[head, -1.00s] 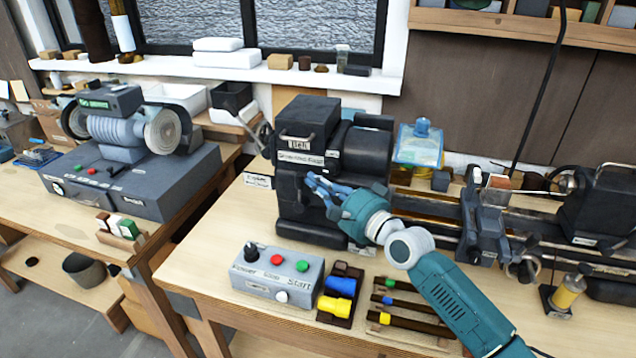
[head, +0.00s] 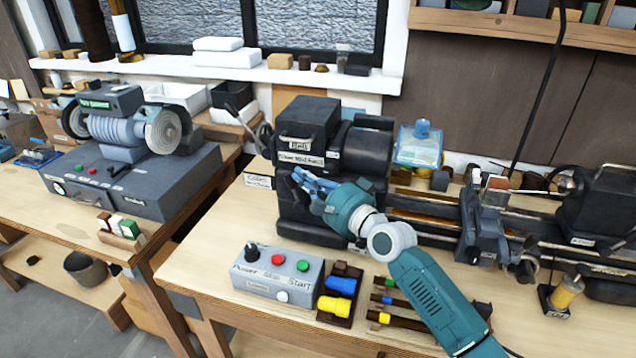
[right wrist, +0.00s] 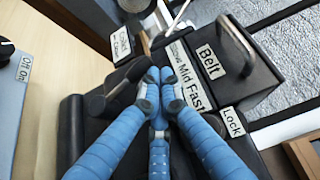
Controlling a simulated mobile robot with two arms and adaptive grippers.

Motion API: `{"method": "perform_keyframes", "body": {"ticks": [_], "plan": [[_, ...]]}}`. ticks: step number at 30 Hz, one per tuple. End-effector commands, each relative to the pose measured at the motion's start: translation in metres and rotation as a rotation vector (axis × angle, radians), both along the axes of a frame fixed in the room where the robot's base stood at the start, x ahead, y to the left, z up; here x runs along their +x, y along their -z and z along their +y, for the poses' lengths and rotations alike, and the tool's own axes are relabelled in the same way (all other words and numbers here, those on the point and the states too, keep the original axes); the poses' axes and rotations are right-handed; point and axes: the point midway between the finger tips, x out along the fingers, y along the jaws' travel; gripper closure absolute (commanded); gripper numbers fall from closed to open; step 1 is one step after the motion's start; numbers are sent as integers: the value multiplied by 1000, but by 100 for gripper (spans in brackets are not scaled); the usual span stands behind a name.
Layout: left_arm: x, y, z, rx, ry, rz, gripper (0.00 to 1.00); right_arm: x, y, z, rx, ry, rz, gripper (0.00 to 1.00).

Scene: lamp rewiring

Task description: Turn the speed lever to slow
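The lathe's dark headstock (head: 312,122) stands on the bench at mid picture. In the right wrist view its "Slow Mid Fast" label (right wrist: 187,80) lies just beyond my fingertips. A dark lever with a round knob (right wrist: 97,105) shows left of the fingers; I take it for the speed lever. Its exact setting is unclear. My right gripper (head: 300,178) is at the headstock's front, and in the wrist view (right wrist: 157,77) its blue fingers are drawn together. The tips lie beside the lever's rod; I cannot tell if they touch it. My left gripper is out of view.
A "Belt" cover with a handle (right wrist: 235,45) and a "Lock" label (right wrist: 232,122) are close to the fingers. A grey control box (head: 278,275) and a dark tool holder (head: 340,295) stand in front. The lathe bed (head: 425,205) extends right.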

Motion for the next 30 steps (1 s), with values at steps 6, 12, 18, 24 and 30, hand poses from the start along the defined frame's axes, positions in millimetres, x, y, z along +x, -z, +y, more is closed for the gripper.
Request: {"method": "perform_keyframes", "body": {"ticks": [6,12,18,24,30], "plan": [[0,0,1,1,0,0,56,4,-1,11,1,0,-1,100],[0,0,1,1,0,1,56,6,-1,17,0,0,-1,100],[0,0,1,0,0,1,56,6,-1,18,-2,0,-1,100],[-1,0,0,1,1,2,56,6,-1,18,-2,0,-1,100],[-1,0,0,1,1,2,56,6,-1,18,-1,0,-1,100]]}}
